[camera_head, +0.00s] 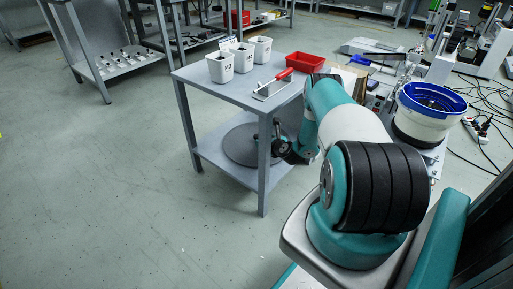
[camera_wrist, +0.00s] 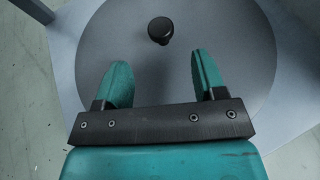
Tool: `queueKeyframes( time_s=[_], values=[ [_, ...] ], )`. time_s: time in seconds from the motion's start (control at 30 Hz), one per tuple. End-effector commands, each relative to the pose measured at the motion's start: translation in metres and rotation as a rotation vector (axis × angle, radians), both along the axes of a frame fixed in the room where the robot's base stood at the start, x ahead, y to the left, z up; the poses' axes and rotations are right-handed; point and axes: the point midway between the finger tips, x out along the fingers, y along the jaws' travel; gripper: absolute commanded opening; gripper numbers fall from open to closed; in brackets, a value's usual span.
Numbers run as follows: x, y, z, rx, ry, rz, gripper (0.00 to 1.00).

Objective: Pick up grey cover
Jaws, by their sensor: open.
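The grey cover is a large round grey disc with a black knob. It lies on the lower shelf of the grey table, and its left part shows in the head view (camera_head: 237,144) behind a table leg. In the wrist view the disc (camera_wrist: 215,75) fills the middle, with the black knob (camera_wrist: 160,30) standing on it. My gripper (camera_wrist: 158,75) is open and empty, its two teal fingers apart. The knob lies beyond the fingertips, roughly in line with the gap between them. In the head view my gripper (camera_head: 281,145) is at the table's side near the disc; its fingers are hard to make out.
The grey table (camera_head: 215,87) has its top above the cover and legs at the corners. On the top stand white cups (camera_head: 220,68), a red tray (camera_head: 305,62) and a red-handled tool (camera_head: 273,84). A blue-rimmed bowl (camera_head: 428,112) stands at right. Floor at left is clear.

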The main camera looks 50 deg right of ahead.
Motion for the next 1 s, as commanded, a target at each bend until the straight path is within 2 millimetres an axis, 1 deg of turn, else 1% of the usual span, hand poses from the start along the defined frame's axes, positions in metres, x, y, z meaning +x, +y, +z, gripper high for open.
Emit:
queueKeyframes(
  time_s=[0.03, 0.1, 0.27, 0.33, 0.6, 0.7, 0.9, 0.93, 0.97, 1.0],
  values=[
    [0.009, -0.002, -0.007, -0.003, -0.002, 0.003, 0.64],
    [0.016, -0.004, -0.009, -0.003, -0.001, 0.003, 0.64],
    [0.025, -0.008, -0.011, 0.0, -0.002, 0.001, 0.64],
    [0.031, -0.009, -0.015, -0.002, -0.002, 0.003, 0.64],
    [0.063, -0.021, -0.029, 0.0, -0.002, 0.003, 0.64],
    [0.068, -0.023, -0.028, 0.0, -0.001, 0.0, 0.64],
    [0.068, -0.023, -0.027, 0.001, 0.0, 0.001, 0.64],
    [0.068, -0.023, -0.027, 0.001, 0.0, 0.001, 0.6],
    [0.068, -0.023, -0.027, 0.001, 0.0, 0.001, 0.53],
    [0.068, -0.023, -0.027, 0.001, 0.0, 0.001, 0.43]
  ],
)
